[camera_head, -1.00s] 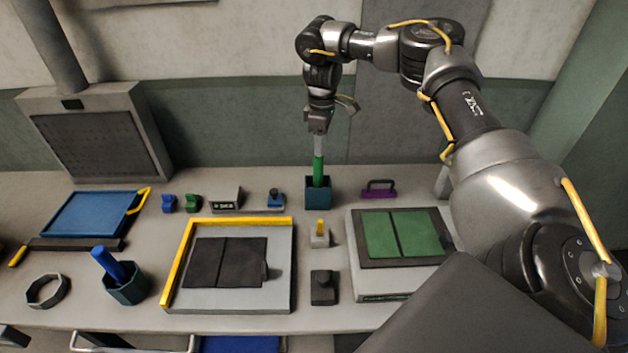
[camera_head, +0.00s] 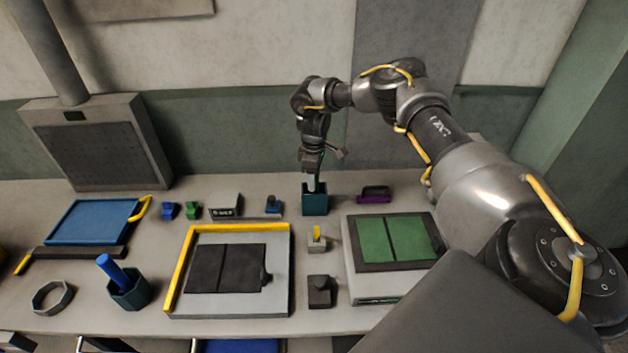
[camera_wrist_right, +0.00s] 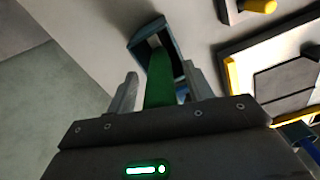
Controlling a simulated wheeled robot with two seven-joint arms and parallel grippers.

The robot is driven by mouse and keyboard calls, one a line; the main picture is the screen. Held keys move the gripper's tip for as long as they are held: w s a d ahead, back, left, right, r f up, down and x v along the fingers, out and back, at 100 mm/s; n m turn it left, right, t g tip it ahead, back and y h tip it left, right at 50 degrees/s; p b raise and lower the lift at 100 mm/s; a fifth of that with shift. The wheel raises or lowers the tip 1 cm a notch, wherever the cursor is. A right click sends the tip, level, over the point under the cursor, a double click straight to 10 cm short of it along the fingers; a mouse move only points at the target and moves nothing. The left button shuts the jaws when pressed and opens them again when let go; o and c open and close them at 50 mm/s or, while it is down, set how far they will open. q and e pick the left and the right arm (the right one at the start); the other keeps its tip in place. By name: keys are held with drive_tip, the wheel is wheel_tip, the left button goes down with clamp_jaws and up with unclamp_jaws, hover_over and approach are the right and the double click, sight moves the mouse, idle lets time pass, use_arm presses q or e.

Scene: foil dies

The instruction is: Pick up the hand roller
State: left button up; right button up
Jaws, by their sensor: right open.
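A green handle (camera_wrist_right: 160,82), which I take to be the hand roller's, stands in the teal square holder (camera_head: 315,204) at the back middle of the bench. My right gripper (camera_head: 313,184) is right above this holder, pointing down. In the right wrist view my right gripper (camera_wrist_right: 160,80) is open, with a finger on each side of the green handle and gaps beside it. The handle's far end goes into the holder (camera_wrist_right: 148,32), so the rest of the tool is hidden. My left gripper is not in view.
A purple-handled block (camera_head: 374,195) stands right of the holder, and a small blue piece (camera_head: 273,204) stands left. In front are a yellow-tipped block (camera_head: 316,240), a yellow-edged board (camera_head: 230,305) and a green-padded board (camera_head: 362,287). A blue stick leans in a dark cup (camera_head: 130,291).

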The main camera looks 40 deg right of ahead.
drive_tip(key=shift+f, duration=0.35)
drive_tip(key=shift+s, duration=0.1)
drive_tip(key=shift+r, duration=0.1)
drive_tip(key=shift+c, duration=0.4)
drive_tip(key=c, duration=1)
wheel_tip(320, 180, up, 8)
drive_tip(key=b, duration=0.3)
drive_tip(key=shift+f, duration=0.2)
wheel_tip(320, 180, up, 10)
drive_tip(key=shift+r, duration=0.2)
